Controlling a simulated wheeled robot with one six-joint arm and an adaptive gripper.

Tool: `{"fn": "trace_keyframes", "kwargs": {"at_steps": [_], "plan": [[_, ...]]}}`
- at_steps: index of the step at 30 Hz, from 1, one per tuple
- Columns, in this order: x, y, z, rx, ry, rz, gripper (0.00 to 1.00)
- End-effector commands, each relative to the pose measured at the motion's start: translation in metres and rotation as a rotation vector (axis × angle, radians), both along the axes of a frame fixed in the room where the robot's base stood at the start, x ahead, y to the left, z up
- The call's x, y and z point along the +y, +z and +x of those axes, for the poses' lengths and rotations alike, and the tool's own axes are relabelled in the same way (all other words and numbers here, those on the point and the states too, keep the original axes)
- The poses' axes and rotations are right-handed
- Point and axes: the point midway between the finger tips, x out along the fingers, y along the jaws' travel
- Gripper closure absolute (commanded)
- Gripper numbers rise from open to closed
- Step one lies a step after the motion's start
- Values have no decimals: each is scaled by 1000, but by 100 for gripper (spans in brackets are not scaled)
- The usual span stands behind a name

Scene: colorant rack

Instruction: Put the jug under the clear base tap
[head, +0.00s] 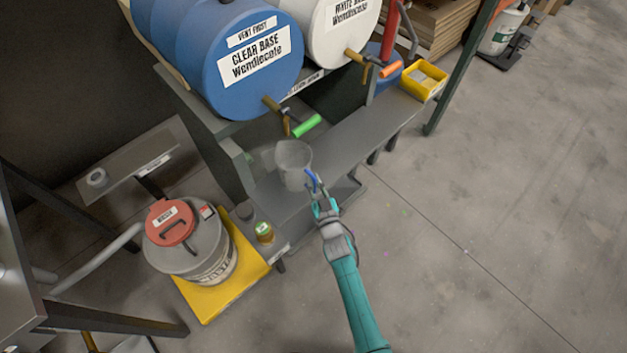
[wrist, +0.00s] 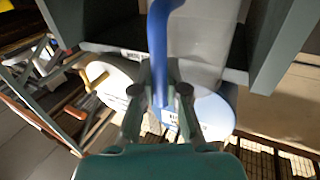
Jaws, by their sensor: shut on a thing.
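The jug (head: 293,160) is translucent grey with a blue handle. In the head view it is upright over the grey ledge, below and a little in front of the clear base tap (head: 285,122), which is brass with a green lever. I cannot tell whether its base touches the ledge. My gripper (head: 317,192) is shut on the blue handle, at the jug's right front side. In the wrist view the handle runs between the fingers (wrist: 158,88), with the pale jug body (wrist: 205,35) behind it. The tap mouth is not clear there. The blue CLEAR BASE drum (head: 225,75) lies above.
A white drum (head: 325,35) with an orange-levered tap (head: 388,70) lies to the right. The ledge (head: 355,135) carries a yellow tray (head: 424,80) at its right end and a small can (head: 264,231) at its left. A waste bin (head: 190,245) stands left.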

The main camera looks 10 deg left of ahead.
Motion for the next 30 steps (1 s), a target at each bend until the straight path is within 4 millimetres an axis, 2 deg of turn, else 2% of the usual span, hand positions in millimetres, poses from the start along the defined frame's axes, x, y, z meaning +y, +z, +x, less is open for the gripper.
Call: {"fn": "trace_keyframes", "kwargs": {"at_steps": [1, 3, 14, 16, 20, 30], "plan": [[0, 0, 0, 0, 0, 0, 81], [0, 0, 0, 0, 0, 0, 63], [0, 2, 0, 0, 0, -1, 63], [-2, 1, -5, 1, 0, -3, 63], [-10, 1, -20, 3, -1, -1, 63], [-39, 1, -76, 1, 0, -2, 63]]}}
